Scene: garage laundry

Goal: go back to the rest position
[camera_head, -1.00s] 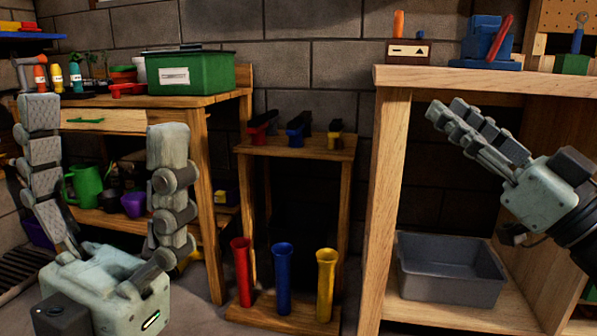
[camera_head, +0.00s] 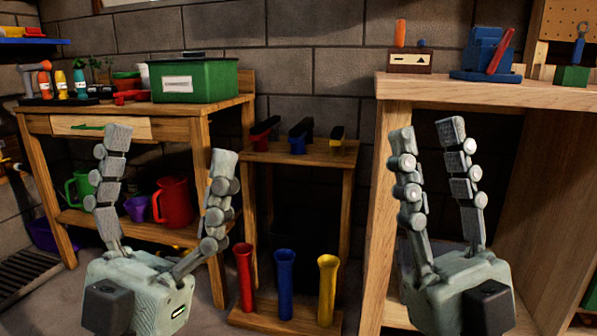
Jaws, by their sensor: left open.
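My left gripper (camera_head: 168,148) is raised upright at the lower left, its two fingers spread wide with nothing between them. It stands in front of the wooden workbench on the left. My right gripper (camera_head: 427,130) is upright at the lower right, its two fingers apart with nothing between them.
The left workbench (camera_head: 175,122) carries a green bin (camera_head: 195,80); a red jug (camera_head: 175,203) stands on its lower shelf. A small wooden stand (camera_head: 345,185) holds red (camera_head: 244,275), blue (camera_head: 285,285) and yellow (camera_head: 327,290) tubes. The right workbench (camera_head: 480,92) carries a blue tool (camera_head: 487,55).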

